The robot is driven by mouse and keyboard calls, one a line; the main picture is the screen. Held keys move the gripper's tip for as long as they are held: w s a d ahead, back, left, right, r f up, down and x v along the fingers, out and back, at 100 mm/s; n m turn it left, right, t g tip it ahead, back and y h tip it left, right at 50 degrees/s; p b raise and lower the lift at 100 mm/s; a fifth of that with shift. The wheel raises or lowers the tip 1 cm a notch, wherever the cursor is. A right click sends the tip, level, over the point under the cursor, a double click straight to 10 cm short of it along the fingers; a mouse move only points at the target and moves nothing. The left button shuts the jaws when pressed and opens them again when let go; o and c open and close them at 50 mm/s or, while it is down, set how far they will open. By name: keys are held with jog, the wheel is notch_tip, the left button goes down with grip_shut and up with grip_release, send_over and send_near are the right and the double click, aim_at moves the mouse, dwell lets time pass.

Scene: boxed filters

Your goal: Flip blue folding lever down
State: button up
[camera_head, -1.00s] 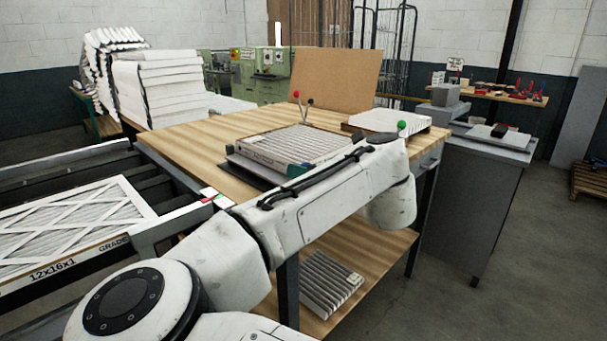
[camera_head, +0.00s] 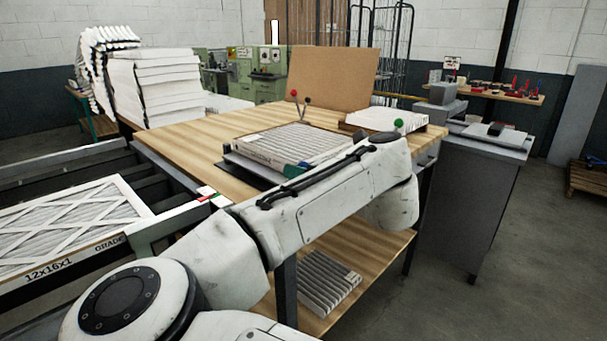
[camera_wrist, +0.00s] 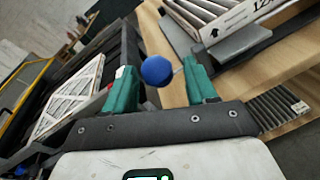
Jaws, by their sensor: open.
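The blue ball knob (camera_wrist: 157,71) of the lever shows in the wrist view, on a thin pale rod that runs to the right. My gripper (camera_wrist: 159,64) has two green fingers, spread apart, with the knob in the gap between them. The knob looks clear of the left finger. I cannot tell whether the rod touches the right finger. In the head view my own arm hides the blue lever and most of the gripper. A red knob (camera_head: 294,93) and a black knob (camera_head: 306,101) stand upright on rods behind the boxed filter (camera_head: 290,146).
The filter lies on a grey plate on the wooden bench (camera_head: 190,136); its corner shows in the wrist view (camera_wrist: 213,18). A conveyor (camera_head: 150,186) with another filter (camera_head: 66,222) is at left. A green knob (camera_head: 398,124) sits beyond my arm. The bench's left part is bare.

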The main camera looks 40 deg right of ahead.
jog(key=s+a+r, duration=0.1)
jog(key=s, duration=0.8)
jog(key=shift+s+r, duration=0.3)
jog(key=shift+s, duration=0.1)
jog(key=s+d+f+n+g+h+p, duration=0.1)
jog(key=s+d+n+g+h+p, duration=0.2)
jog(key=n, duration=1)
jog(key=s+a+f+n+g+y, duration=0.1)
jog(key=a+f+n+g, duration=0.15)
jog(key=f+n, duration=0.55)
jog(key=s+a+f+n+g+y, duration=0.15)
jog(key=f+n+g, duration=0.25)
jog(key=f+n, duration=0.5)
jog(key=s+a+f+n+g+y+p, duration=0.1)
jog(key=s+a+f+n+g, duration=0.1)
jog(key=s+a+f+n, duration=0.3)
jog(key=s+a+f+n+g+y+p, duration=0.1)
jog(key=s+a+f+n+g, duration=0.2)
jog(key=s+f, duration=0.9)
jog(key=s+a+n, duration=0.1)
jog(key=a+n, duration=0.2)
jog(key=a, duration=0.2)
jog(key=shift+s+f, duration=0.25)
jog(key=shift+f, duration=0.05)
jog(key=shift+g, duration=0.25)
